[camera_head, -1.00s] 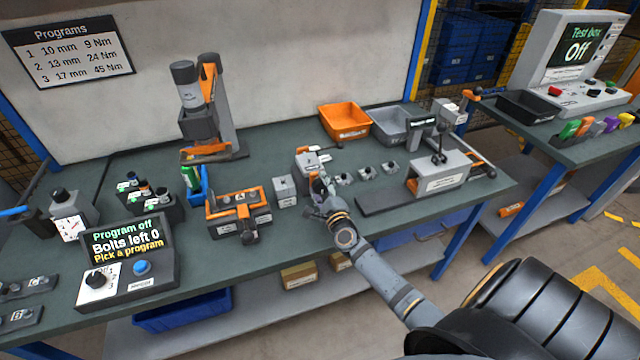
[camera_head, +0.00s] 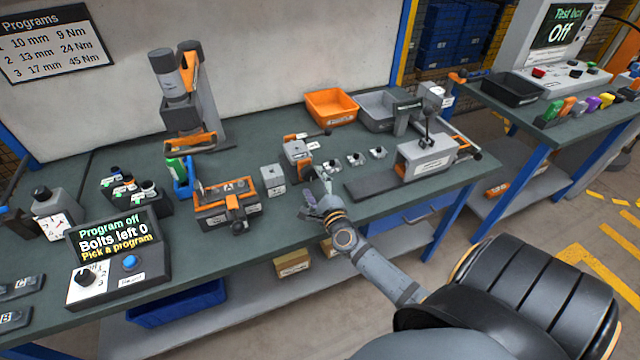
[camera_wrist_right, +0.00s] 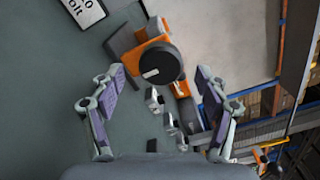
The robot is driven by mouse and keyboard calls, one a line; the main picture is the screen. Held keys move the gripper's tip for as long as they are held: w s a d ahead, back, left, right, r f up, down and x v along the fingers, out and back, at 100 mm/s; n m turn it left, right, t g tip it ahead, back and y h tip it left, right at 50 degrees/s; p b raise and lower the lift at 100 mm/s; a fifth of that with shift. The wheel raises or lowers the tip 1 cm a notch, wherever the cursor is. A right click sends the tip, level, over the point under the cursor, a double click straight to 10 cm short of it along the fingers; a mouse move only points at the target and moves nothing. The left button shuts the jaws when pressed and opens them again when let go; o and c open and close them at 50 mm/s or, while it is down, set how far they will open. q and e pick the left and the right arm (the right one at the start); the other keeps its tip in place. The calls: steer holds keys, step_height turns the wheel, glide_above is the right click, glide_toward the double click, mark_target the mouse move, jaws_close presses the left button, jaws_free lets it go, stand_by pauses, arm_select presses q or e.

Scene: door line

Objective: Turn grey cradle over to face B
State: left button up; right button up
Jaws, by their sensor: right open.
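A grey block with orange fittings and a black-ended lever, which looks like the grey cradle (camera_head: 297,152), stands mid-bench. I cannot read which face it shows. In the right wrist view, an orange part with a round black knob (camera_wrist_right: 160,65) lies beyond my fingers; it seems to belong to this cradle. My right gripper (camera_head: 316,188) is open and empty, just in front of the cradle and apart from it. Its two fingers stand wide apart in the wrist view (camera_wrist_right: 155,88). My left gripper is not in view.
Small grey brackets (camera_head: 355,158) lie right of the cradle. A grey block (camera_head: 272,180) and an orange-grey fixture (camera_head: 212,214) stand left. Orange (camera_head: 331,107) and grey bins are behind. A grey clamp station (camera_head: 425,160) stands right.

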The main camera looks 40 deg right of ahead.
steer(key=v, duration=0.7)
steer(key=shift+s+a, duration=0.1)
steer(key=shift+s, duration=0.15)
